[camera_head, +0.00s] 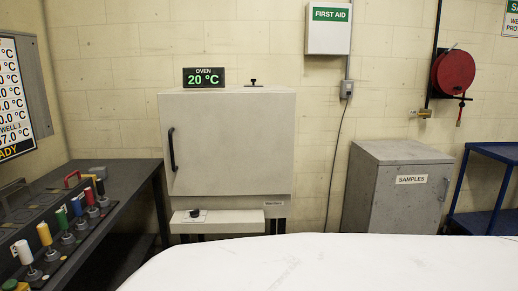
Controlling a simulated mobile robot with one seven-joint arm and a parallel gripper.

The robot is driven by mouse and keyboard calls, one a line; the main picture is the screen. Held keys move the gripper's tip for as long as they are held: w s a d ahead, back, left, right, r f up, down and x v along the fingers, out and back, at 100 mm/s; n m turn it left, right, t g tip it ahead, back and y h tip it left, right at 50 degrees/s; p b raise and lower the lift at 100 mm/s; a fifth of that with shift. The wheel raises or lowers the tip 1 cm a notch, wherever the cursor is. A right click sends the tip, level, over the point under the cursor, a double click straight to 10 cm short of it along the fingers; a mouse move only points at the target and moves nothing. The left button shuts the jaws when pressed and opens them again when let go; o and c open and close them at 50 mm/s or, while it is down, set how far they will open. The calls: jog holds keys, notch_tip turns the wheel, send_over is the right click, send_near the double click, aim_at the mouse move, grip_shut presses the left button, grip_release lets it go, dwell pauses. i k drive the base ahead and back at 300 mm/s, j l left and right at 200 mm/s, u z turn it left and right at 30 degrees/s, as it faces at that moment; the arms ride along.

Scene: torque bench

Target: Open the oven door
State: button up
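The oven (280,150) is a pale grey box against the back wall, left of centre. Its door (225,150) looks shut, flush with the front. A black vertical bar handle (172,149) is on the door's left side. A display (204,78) on top reads "OVEN 20 °C". A ledge with a dark knob (194,213) is below the door. My gripper is not in view. A large white surface (320,265) fills the bottom foreground; I cannot tell for sure whether it is part of my body.
A dark bench (122,178) with several coloured-handled tools (62,222) runs along the left, close to the oven's left side. A grey SAMPLES cabinet (395,200) and a blue cart (492,222) stand at right. Some floor between oven and cabinet looks clear.

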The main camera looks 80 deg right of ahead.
aim_at(215, 144)
jog(key=z, duration=2.35)
jog(key=i+j+u, duration=0.15)
jog(key=i+j, duration=0.15)
jog(key=i, duration=0.2)
jog(key=i+j+u, duration=0.1)
jog(key=i+j, duration=0.2)
jog(key=i, duration=0.2)
